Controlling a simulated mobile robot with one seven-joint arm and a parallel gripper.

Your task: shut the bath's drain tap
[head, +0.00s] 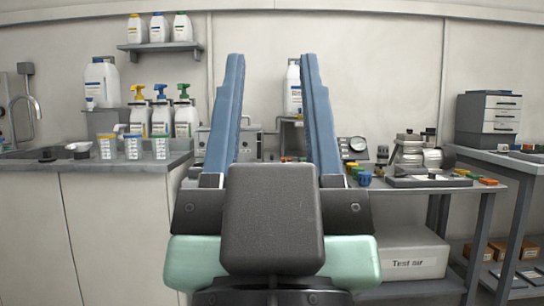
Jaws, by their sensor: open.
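My gripper (272,60) fills the middle of the head view, its two long blue fingers pointing up and wide apart, with nothing held between them. Behind the fingers stands a light grey metal box (248,144), partly hidden by the left finger; it may be the bath, but I cannot be sure. A thin bent pipe or bracket (278,124) shows just to its right. I cannot make out a drain tap; the gripper's body and fingers cover much of that area. The gripper appears well in front of the box, not touching it.
The right bench (420,183) bears a gauge (352,146), a metal machine (415,152) and coloured fittings. A "Test air" box (402,258) sits below. A drawer unit (488,118) stands far right.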

